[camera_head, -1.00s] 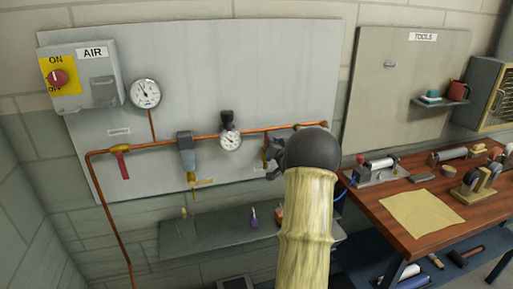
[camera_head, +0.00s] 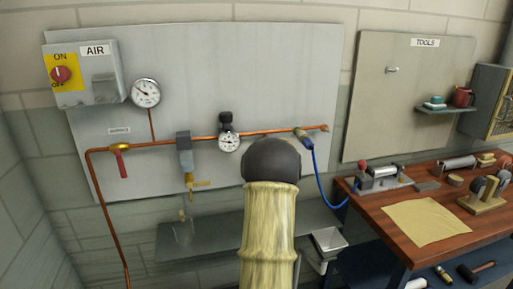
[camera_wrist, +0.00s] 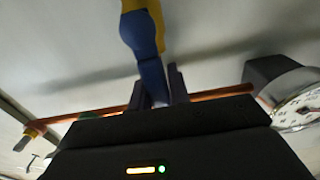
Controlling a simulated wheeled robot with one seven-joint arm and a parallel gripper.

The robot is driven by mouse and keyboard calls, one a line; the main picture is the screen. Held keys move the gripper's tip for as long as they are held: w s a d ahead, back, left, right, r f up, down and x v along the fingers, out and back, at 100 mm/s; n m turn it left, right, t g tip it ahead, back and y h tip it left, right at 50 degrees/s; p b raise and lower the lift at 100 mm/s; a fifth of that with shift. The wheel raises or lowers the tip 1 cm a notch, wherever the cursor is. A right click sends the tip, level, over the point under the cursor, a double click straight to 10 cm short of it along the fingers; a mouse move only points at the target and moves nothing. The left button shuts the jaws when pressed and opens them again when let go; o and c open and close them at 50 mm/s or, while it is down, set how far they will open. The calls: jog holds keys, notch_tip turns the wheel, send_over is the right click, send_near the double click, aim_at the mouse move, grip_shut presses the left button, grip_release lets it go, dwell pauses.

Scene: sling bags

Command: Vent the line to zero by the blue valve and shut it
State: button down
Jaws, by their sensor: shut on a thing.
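The blue valve's lever (camera_wrist: 148,55) shows in the wrist view, with a yellow brass-coloured part at the top edge. My gripper (camera_wrist: 160,84) is shut on the lever, one dark finger on each side. In the head view my dark wrist and pale sleeved arm hide the valve and fingers. The copper line (camera_head: 263,135) runs across the grey panel. The round gauge (camera_head: 146,93) at upper left has its needle pointing up and left; its value is too small to read. A second gauge (camera_head: 229,142) sits on the line under a black knob (camera_head: 226,120).
A red-handled valve (camera_head: 122,160) hangs at the line's left, below the AIR switch box (camera_head: 80,75). A blue hose (camera_head: 321,182) drops from the line's right end toward the wooden bench (camera_head: 397,243). A grey shelf (camera_head: 215,237) lies below the panel.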

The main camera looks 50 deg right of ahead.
jog(key=shift+f, duration=0.35)
jog(key=c, duration=1.3)
grip_release()
jog(key=shift+r, duration=0.2)
jog(key=shift+a, duration=0.1)
jog(key=b+v, duration=0.2)
jog(key=v, duration=1.5)
jog(key=shift+s+a+b, duration=0.15)
jog(key=shift+b, duration=0.15)
